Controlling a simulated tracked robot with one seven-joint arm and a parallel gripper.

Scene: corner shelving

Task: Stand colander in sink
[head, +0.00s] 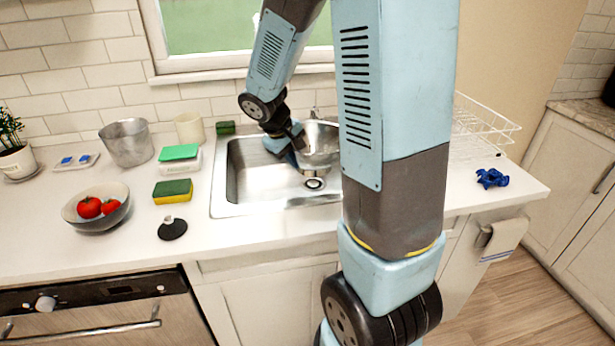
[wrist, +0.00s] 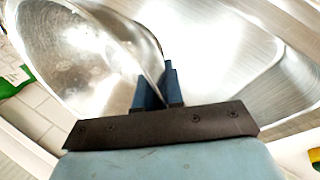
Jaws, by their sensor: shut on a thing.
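A shiny metal colander (head: 318,148) is over the right part of the sink in the head view, partly hidden behind my arm. My gripper (head: 300,140) is at its left rim. In the wrist view my gripper (wrist: 158,88) is shut on the rim of the colander (wrist: 85,55), one finger on each side of the wall. The steel sink (head: 240,185) lies below, its drain visible under the colander. The sink's metal also shows in the wrist view (wrist: 225,60). I cannot tell whether the colander touches the sink floor.
Left of the sink are sponges (head: 172,190), a black stopper (head: 172,229), a bowl (head: 75,213) with tomatoes, and a metal pot (head: 128,143). A white dish rack (head: 485,125) and a blue cloth-like item (head: 492,178) are at the right. The left sink part is empty.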

